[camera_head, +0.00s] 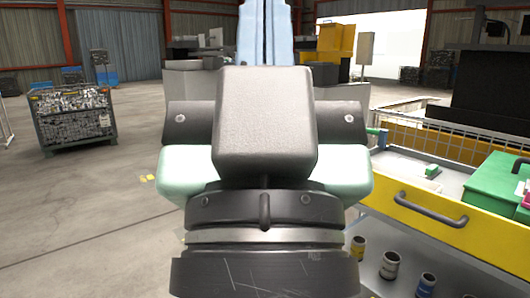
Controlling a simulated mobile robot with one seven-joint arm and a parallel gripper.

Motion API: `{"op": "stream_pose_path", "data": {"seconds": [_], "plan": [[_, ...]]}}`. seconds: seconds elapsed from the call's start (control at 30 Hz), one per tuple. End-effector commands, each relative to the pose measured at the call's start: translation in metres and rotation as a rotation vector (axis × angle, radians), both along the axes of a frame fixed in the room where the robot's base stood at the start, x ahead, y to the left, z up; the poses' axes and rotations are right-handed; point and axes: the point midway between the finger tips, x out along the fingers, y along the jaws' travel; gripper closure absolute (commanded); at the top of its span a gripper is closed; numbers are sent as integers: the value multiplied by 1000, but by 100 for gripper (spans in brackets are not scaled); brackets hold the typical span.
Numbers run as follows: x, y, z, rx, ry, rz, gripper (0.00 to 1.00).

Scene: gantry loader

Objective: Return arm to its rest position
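My own arm fills the middle of the head view, close to the camera. Its dark block, pale green sides and black and silver collar (265,235) stand upright in line with the camera. No gripper fingers show; they are out of view or hidden behind the arm. A pale blue upright part shows above the dark block, and I cannot tell what it belongs to.
A yellow-fronted workbench (430,215) with a dark handle stands close on the right, bearing a green box (497,187). Several cans (390,265) stand below it. A wire crate of metal parts (75,118) stands at left. The left floor is mostly clear.

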Motion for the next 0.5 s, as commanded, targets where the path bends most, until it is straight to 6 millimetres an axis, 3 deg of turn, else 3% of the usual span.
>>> {"op": "stream_pose_path", "data": {"seconds": [0.03,0.5], "plan": [[0,0,34,-1,1,-1,100],[1,0,181,-1,2,-1,100]]}}
